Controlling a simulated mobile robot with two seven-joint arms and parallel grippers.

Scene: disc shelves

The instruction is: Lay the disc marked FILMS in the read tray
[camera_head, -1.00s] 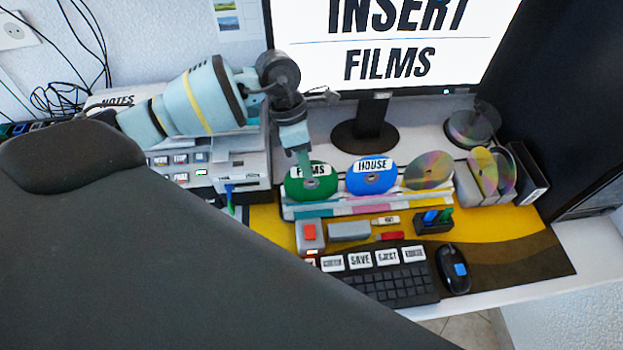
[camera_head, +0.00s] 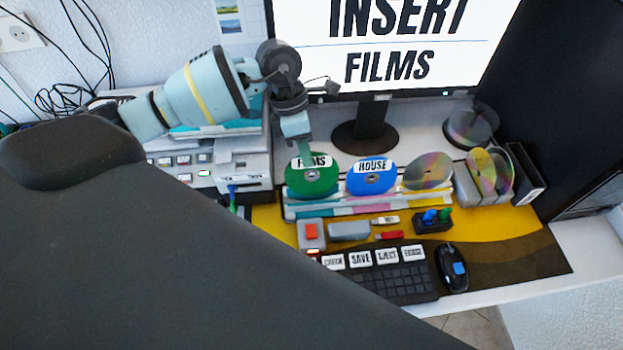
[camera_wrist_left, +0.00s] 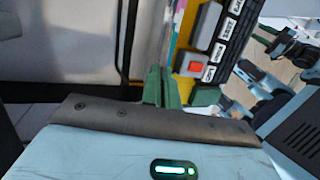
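The green disc marked FILMS (camera_head: 313,181) stands upright at the left end of the disc rack, in front of the monitor. My left gripper (camera_head: 304,149) reaches down from above, its fingers at the disc's top edge by the label. It looks shut on that edge. In the left wrist view the green fingers (camera_wrist_left: 158,86) are close together; the disc itself is not clear there. A grey unit with a tray-like front (camera_head: 244,182) stands left of the rack; its labels are too small to read.
A blue HOUSE disc (camera_head: 371,181) and a shiny disc (camera_head: 428,171) stand right of FILMS in the rack (camera_head: 350,208). The monitor (camera_head: 395,45) is close behind. A keyboard (camera_head: 392,285), mouse (camera_head: 453,268) and red-button box (camera_head: 311,235) lie in front.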

